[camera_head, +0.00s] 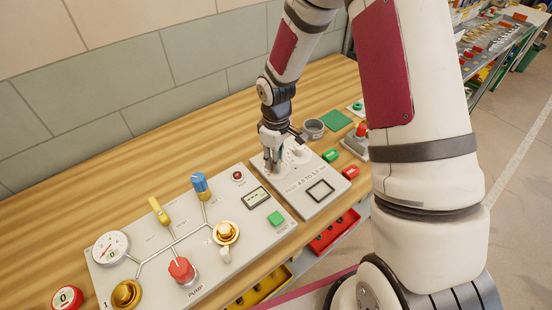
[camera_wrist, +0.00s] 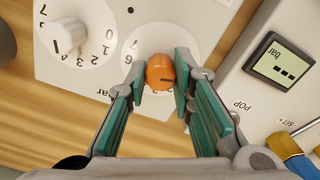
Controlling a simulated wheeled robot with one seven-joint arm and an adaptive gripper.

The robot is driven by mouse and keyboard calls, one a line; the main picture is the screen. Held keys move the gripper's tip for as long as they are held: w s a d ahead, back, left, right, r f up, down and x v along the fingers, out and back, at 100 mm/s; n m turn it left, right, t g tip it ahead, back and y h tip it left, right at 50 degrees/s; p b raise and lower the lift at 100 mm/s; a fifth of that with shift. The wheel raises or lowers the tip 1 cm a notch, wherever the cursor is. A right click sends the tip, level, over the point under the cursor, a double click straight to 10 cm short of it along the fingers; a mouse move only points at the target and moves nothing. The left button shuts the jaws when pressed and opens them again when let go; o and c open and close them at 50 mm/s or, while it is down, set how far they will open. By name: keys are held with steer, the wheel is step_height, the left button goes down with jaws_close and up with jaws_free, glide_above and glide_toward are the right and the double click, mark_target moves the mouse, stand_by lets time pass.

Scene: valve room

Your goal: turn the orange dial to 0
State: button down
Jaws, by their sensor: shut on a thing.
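The orange dial (camera_wrist: 160,76) sits on a round white scale on a pale panel, in the upper middle of the wrist view. A short dark mark shows on its lower right part. My gripper (camera_wrist: 160,70) is shut on the dial, with one green-padded finger at each side. In the head view my gripper (camera_head: 273,163) reaches down onto the pale panel and hides the dial.
A white dial (camera_wrist: 69,34) stands close by on the same panel. The neighbouring grey panel (camera_head: 211,270) carries a gauge, a red pump knob (camera_head: 181,270), blue and yellow handles and a small display (camera_wrist: 280,62). A grey cup (camera_head: 314,128) stands behind the gripper.

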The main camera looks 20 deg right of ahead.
steer(key=c, duration=1.4)
jaws_free()
steer(key=shift+o, duration=0.2)
steer(key=shift+r, duration=0.15)
step_height(320, 180, up, 12)
steer(key=s+r+m+t+h, duration=0.1)
steer(key=s+r+m, duration=0.1)
steer(key=s+r, duration=0.4)
steer(key=s+r+m+t, duration=0.2)
steer(key=s+r, duration=0.1)
steer(key=r, duration=0.6)
steer(key=s+r+m+t+y, duration=0.1)
steer(key=s+r+m, duration=0.3)
steer(key=s, duration=0.9)
step_height(320, 180, up, 2)
steer(key=shift+s+t, duration=0.35)
steer(key=shift+t, duration=0.45)
